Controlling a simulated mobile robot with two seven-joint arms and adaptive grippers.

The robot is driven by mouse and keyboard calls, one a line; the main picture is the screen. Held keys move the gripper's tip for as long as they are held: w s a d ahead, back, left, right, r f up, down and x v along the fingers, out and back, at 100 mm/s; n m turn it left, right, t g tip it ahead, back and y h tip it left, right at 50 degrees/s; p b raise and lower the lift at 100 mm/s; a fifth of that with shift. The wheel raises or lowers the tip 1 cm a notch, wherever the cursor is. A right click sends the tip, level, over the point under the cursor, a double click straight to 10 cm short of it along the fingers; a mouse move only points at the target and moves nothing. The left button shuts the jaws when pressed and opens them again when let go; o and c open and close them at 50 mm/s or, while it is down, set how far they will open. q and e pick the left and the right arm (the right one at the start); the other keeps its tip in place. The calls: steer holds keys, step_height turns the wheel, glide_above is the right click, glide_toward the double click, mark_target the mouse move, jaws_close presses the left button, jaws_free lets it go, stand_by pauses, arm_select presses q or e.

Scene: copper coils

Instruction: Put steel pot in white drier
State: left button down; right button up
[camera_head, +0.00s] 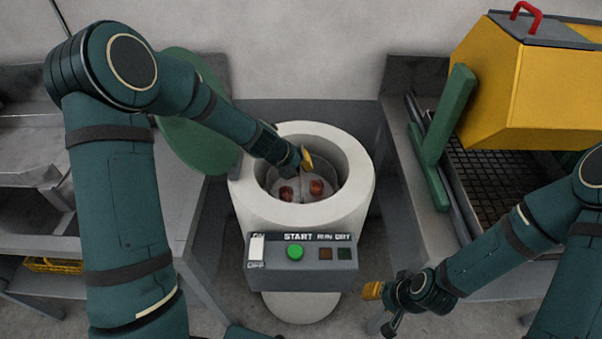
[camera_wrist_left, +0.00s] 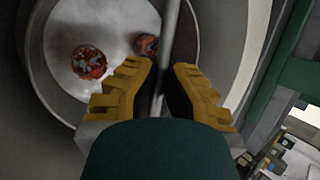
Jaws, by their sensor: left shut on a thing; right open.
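The white drier (camera_head: 358,190) stands in the middle with its round top open. The steel pot (camera_head: 290,170) is inside the drier's opening, with two reddish copper coils (camera_head: 317,187) on its floor. In the left wrist view the pot (camera_wrist_left: 110,25) and coils (camera_wrist_left: 88,62) show below the fingers. My left gripper (camera_head: 306,160) reaches into the opening and is shut on the pot's thin grey handle (camera_wrist_left: 168,40). Whether the pot rests on the drier's bottom is hidden. My right gripper (camera_head: 374,291) is open and empty, low to the right of the drier's front.
A control box (camera_head: 305,275) with a green button (camera_head: 295,252) is on the drier's front. A yellow machine (camera_head: 530,90) with a green frame (camera_head: 440,135) stands on the right bench. A green round lid-like disc (camera_head: 195,140) is behind my left arm. Grey benches flank the drier.

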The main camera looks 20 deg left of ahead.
arm_select(q)
steer(key=shift+f, duration=0.6)
steer(key=shift+r, duration=0.1)
arm_select(e)
steer(key=shift+f, duration=0.3)
arm_select(q)
steer(key=c, duration=1.1)
jaws_free()
steer(key=shift+c, duration=0.2)
steer(key=p+v, duration=0.4)
steer(key=v, duration=0.8)
arm_select(e)
steer(key=shift+s+a+r, duration=0.1)
steer(key=shift+s+r, duration=0.1)
steer(key=shift+r, duration=0.95)
steer(key=shift+s+r, duration=0.2)
steer(key=shift+r, duration=0.95)
